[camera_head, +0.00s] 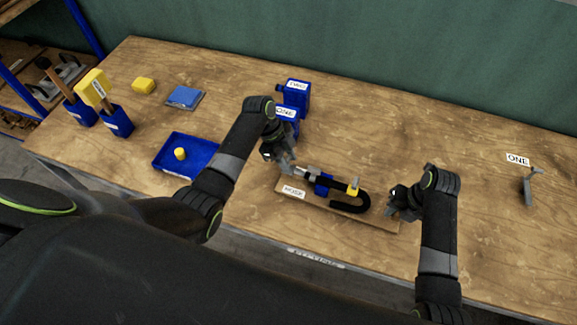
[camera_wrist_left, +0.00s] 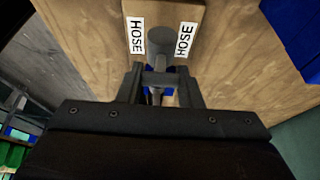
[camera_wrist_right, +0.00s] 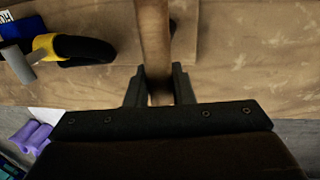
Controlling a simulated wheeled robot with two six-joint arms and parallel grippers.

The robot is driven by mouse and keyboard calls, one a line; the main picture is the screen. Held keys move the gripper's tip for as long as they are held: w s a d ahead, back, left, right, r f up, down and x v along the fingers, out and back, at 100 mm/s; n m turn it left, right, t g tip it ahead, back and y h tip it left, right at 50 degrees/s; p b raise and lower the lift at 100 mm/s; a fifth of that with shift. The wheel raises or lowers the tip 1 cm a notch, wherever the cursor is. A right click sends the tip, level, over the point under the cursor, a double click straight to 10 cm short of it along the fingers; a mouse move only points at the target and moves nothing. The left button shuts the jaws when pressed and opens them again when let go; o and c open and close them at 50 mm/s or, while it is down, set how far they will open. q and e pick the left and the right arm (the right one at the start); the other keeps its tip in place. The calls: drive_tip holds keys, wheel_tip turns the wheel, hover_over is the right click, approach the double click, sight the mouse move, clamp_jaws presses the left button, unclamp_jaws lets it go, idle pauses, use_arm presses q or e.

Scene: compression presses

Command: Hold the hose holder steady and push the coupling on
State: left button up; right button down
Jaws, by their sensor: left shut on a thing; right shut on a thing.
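The hose holder (camera_head: 375,218) is a wooden board with a HOSE label, lying near the table's front edge. A black hose (camera_head: 362,205) curls at its right part, with a yellow collar (camera_head: 352,190), and a blue block (camera_head: 323,185) sits mid-board. My left gripper (camera_head: 288,164) is shut on the grey metal coupling (camera_head: 306,172) at the board's left end. The coupling shows between the fingers in the left wrist view (camera_wrist_left: 160,45). Whether it touches the hose end is unclear. My right gripper (camera_head: 398,208) is shut on a wooden part of the holder (camera_wrist_right: 152,35) at its right end.
Blue containers (camera_head: 297,92) stand behind my left gripper. A blue tray (camera_head: 186,152) with a yellow piece lies to the left. Blue holders with wooden-handled tools (camera_head: 115,120) stand far left. A grey part (camera_head: 530,187) stands by the ONE label at right. The back right is clear.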

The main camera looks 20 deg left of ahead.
use_arm(q)
drive_tip(key=shift+d, duration=0.15)
drive_tip(key=shift+s+d, duration=0.1)
drive_tip(key=shift+d, duration=1.65)
use_arm(e)
drive_tip(key=shift+a, duration=0.1)
use_arm(q)
drive_tip(key=o, duration=1.2)
drive_tip(key=shift+c, duration=0.2)
drive_tip(key=shift+a, duration=0.1)
drive_tip(key=shift+r, duration=0.1)
use_arm(e)
drive_tip(key=c, duration=1.2)
unclamp_jaws()
use_arm(q)
drive_tip(key=v, duration=1.1)
drive_tip(key=shift+a+r, duration=0.25)
drive_tip(key=shift+r, duration=0.1)
use_arm(e)
drive_tip(key=shift+o, duration=0.2)
drive_tip(key=shift+r, duration=0.1)
